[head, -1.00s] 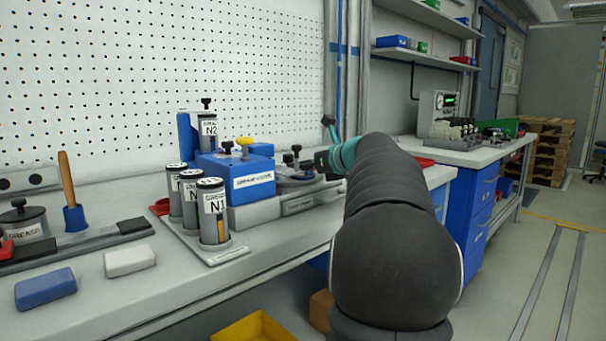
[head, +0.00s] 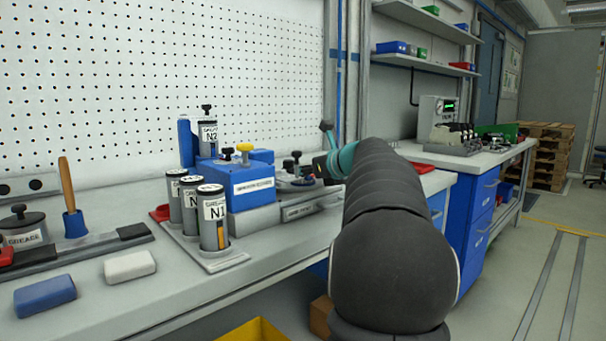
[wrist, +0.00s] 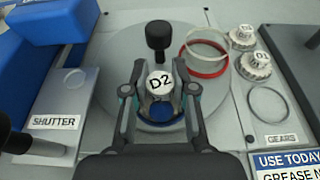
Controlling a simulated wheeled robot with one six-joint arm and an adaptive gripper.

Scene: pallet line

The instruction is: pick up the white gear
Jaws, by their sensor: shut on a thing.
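In the wrist view, my gripper (wrist: 162,76) has its two fingers on either side of a white round piece marked D2 (wrist: 160,84), which looks like the white gear. It is shut on this piece, over a grey round plate (wrist: 115,62). A blue part (wrist: 161,112) shows just below the piece. Whether the piece touches what is under it cannot be told. Two other white toothed gears with labels, an upper one (wrist: 242,37) and a lower one (wrist: 256,65), sit at the right. In the head view my arm hides most of the gripper.
A black knob (wrist: 158,38) stands just beyond the piece. A red ring (wrist: 204,66) lies to its right. A blue box (head: 238,190) and labelled canisters (head: 213,218) stand left of my arm.

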